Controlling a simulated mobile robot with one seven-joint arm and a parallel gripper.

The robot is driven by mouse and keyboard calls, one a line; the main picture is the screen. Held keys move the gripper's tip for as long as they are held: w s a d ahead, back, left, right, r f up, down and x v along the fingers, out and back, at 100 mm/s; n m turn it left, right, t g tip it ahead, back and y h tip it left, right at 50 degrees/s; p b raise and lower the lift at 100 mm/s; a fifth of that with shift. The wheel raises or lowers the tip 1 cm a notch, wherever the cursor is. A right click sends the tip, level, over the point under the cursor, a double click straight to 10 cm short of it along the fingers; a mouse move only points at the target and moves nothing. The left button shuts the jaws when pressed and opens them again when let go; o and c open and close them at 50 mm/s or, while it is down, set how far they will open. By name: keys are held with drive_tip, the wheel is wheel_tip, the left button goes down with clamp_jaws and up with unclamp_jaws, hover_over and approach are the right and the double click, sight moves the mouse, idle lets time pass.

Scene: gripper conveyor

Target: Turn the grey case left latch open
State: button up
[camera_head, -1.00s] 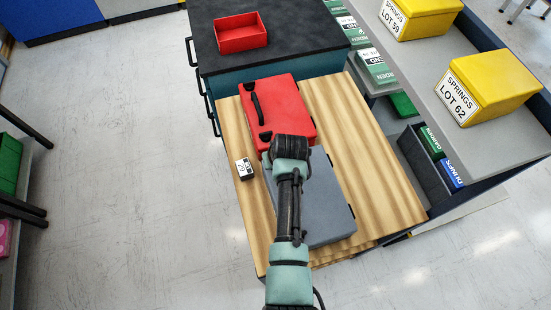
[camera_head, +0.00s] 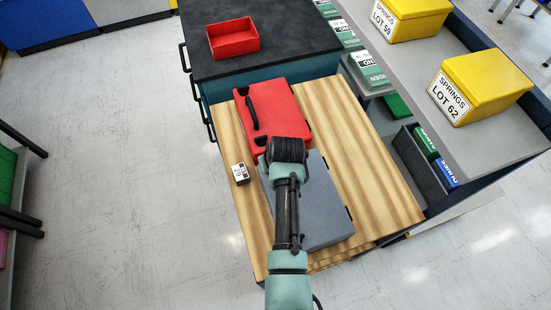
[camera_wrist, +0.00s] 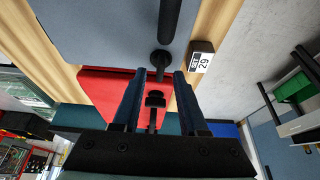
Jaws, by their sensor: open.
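The grey case (camera_head: 325,222) lies flat on the wooden table, partly covered by my arm in the head view. In the wrist view, the grey case (camera_wrist: 105,30) fills the upper part, with a black handle bar (camera_wrist: 170,20) and a round black latch (camera_wrist: 161,60) near its edge. My gripper (camera_wrist: 160,74) is open, its two blue fingers apart, with the latch showing between and just beyond the fingertips. I cannot tell whether they touch the case. The fingers are hidden in the head view.
A red case (camera_head: 272,115) lies right beside the grey one. A small black box labelled 29 (camera_head: 240,173) sits on the left edge of the wooden table (camera_head: 385,190). A red tray (camera_head: 233,39) stands on the dark counter. Shelves with yellow bins (camera_head: 480,85) stand at right.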

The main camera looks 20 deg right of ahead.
drive_tip(key=b+v, duration=0.1)
drive_tip(key=v, duration=1)
drive_tip(key=shift+r, duration=0.3)
